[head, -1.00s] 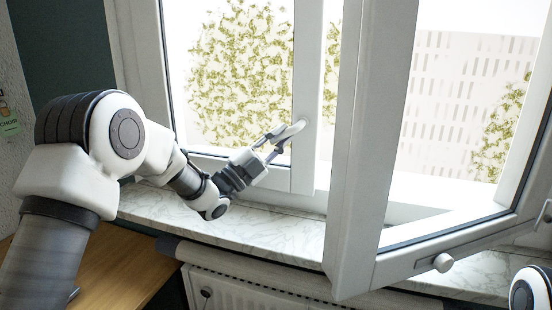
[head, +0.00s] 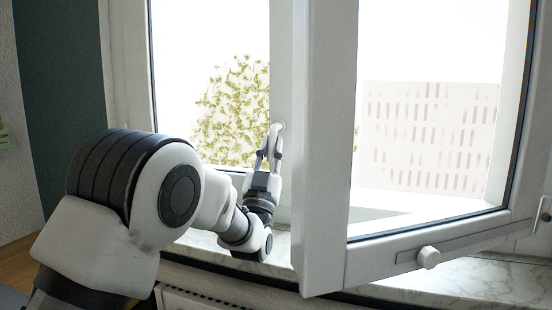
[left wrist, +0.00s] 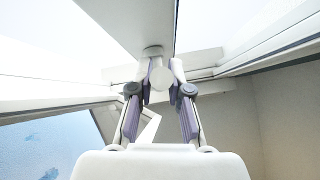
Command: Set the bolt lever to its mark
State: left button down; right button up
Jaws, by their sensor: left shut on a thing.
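The bolt lever (head: 275,130) is a white handle on the upright frame of the left window. It now points about straight down from its pivot. My left gripper (head: 269,153) reaches up from below and is shut on the lever. In the left wrist view the rounded lever end (left wrist: 161,78) sits between the two fingers, with the fingertips (left wrist: 161,70) on either side of it. I cannot make out a mark. My right gripper is not in view.
An open window sash (head: 325,150) stands just right of the lever, with a grey stay bar and white knob (head: 428,257) at its lower edge. The marble sill (head: 470,282) runs below. A radiator (head: 190,300) is under it.

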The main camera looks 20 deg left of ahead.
pick_arm(q)
jog(key=shift+s+d+r+n+y+b, duration=0.1)
jog(key=shift+d+r+n+y+b, duration=0.1)
jog(key=shift+n+y, duration=0.65)
jog(key=shift+d+r+n+y+b, duration=0.1)
jog(key=shift+r+n+y, duration=0.05)
jog(key=shift+n+y, duration=0.65)
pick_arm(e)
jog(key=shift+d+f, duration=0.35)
pick_arm(q)
jog(key=shift+g, duration=0.3)
jog(key=c, duration=1.1)
grip_release()
jog(key=shift+f, duration=0.2)
jog(key=shift+s+f, duration=0.15)
jog(key=shift+f, duration=0.2)
jog(key=v, duration=0.6)
jog(key=shift+s+f, duration=0.2)
jog(key=shift+s, duration=0.05)
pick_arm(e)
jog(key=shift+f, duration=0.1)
